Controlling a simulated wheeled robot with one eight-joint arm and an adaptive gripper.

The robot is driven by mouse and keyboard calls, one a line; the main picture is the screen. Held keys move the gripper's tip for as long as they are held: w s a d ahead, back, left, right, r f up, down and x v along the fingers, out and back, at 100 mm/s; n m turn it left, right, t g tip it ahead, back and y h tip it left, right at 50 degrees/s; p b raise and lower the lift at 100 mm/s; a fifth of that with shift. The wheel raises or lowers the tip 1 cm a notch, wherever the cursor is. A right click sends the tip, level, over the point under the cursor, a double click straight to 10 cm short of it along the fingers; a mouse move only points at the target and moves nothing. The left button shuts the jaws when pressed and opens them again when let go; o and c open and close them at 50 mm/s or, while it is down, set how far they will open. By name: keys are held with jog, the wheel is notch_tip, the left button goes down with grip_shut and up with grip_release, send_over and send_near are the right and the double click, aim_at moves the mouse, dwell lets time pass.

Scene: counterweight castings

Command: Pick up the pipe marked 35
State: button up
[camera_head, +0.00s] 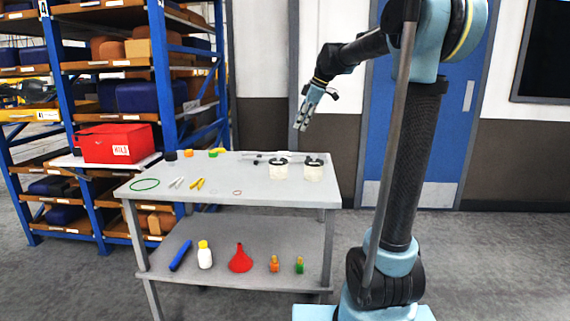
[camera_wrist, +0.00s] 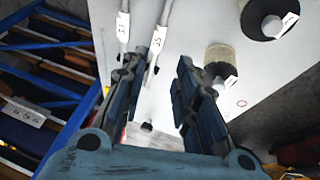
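Two thin pale pipes show in the wrist view on the light tabletop. The pipe whose white tag seems to read 35 (camera_wrist: 164,15) is the right one of the pair. The other pipe (camera_wrist: 123,8) is to its left, with a tag that seems to read 33. Part of the right pipe lies behind the left finger in the picture. My gripper (camera_wrist: 158,66) is open and empty, with fingers spread over the tabletop. In the head view, my gripper (camera_head: 302,124) hangs above the table's back right part, apart from it. There the pipes are too small to tell apart.
A green ring (camera_head: 145,184) and small tools lie at left. A blue rack (camera_head: 162,80) with a red box (camera_head: 114,144) stands left.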

jog(key=x, duration=1.1)
jog(key=shift+w+a+f, duration=0.1)
jog(key=shift+w+f, duration=0.05)
jog(key=shift+f, duration=0.25)
jog(key=shift+a+x, duration=0.15)
jog(key=shift+x, duration=1.15)
jog(key=shift+a+x, duration=0.1)
jog(key=shift+x, duration=1.25)
jog(key=shift+r, duration=0.1)
grip_shut()
